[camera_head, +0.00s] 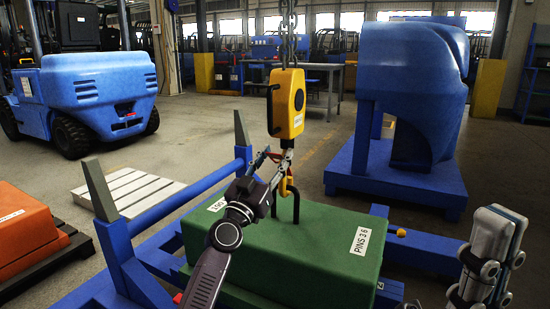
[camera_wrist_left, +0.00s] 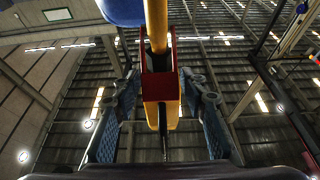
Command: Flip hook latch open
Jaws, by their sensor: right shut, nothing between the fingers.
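A yellow hoist block (camera_head: 287,103) hangs on a chain, with a yellow hook (camera_head: 283,188) below it at a dark lifting eye (camera_head: 296,205) on a green counterweight (camera_head: 310,250). My left gripper (camera_head: 272,162) is at the upper hook, just under the block. In the left wrist view its fingers (camera_wrist_left: 163,110) are open, one on each side of a yellow shank (camera_wrist_left: 157,25) and a red part (camera_wrist_left: 161,86), possibly the latch. Whether the fingers touch it is unclear. My left gripper hides part of the hook in the head view. My right gripper (camera_head: 500,218) is shut and empty at lower right.
An orange block (camera_head: 22,230) lies at left and a white pallet (camera_head: 128,190) behind the frame. A blue counterweight casting (camera_head: 405,90) stands at back right, a forklift (camera_head: 100,85) at back left.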

